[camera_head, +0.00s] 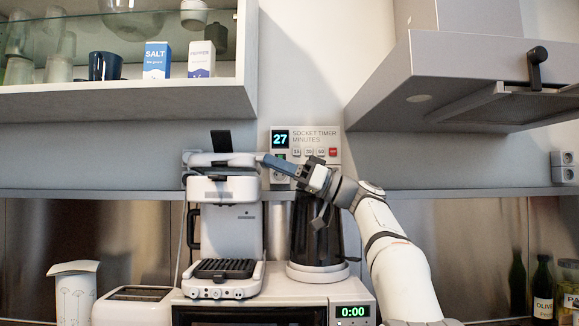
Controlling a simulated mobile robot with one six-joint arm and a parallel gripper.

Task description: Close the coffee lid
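The white coffee machine (225,235) stands on top of the microwave, left of centre. Its lid (222,160) is the pale slab at the top, nearly level, with a narrow gap showing between it and the body. A dark upright piece (221,141) rises behind or on the lid. My gripper (268,162) reaches in from the right, with its blue-grey finger end at the lid's right edge. I cannot tell whether it touches the lid. The fingers overlap in this view, so their opening is hidden.
A dark kettle (315,235) on a white base stands right of the machine, behind my arm. A socket timer (306,142) is on the wall behind. A glass-fronted shelf (120,101) hangs upper left and a range hood (470,85) upper right. A toaster (135,305) is lower left.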

